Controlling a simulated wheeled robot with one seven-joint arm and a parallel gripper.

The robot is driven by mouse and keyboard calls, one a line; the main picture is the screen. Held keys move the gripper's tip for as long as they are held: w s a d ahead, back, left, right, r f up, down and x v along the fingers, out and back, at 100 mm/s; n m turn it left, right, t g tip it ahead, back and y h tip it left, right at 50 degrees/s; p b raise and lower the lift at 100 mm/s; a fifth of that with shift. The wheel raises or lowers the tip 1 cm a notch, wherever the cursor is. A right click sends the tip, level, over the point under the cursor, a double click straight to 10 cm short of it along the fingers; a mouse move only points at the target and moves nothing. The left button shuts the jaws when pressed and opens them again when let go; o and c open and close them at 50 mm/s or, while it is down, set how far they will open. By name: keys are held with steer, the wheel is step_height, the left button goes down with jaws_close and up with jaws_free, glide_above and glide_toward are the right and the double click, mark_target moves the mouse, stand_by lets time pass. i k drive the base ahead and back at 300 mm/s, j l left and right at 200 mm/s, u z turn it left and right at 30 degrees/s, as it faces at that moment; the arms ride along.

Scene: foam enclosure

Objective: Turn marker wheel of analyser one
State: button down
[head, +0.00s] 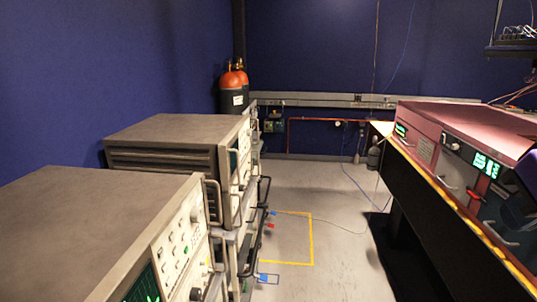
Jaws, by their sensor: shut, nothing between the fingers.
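Two grey box instruments stand in a row at the left. The near one (85,215) has a panel (182,240) facing right, with several knobs and a green-traced screen (145,285) partly cut off at the bottom edge. The farther one (175,128) shows its panel (243,150) only at a steep angle. I cannot tell which unit is analyser one, and no marker wheel can be made out for certain. My gripper is not seen in the head view.
A bench at the right carries pinkish-red equipment (440,125) with green displays (487,165). Black rails (262,205) jut into the aisle from the left racks. The floor (335,220) between is open, with yellow tape.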

mark_target(196, 213)
steer(key=u, duration=1.1)
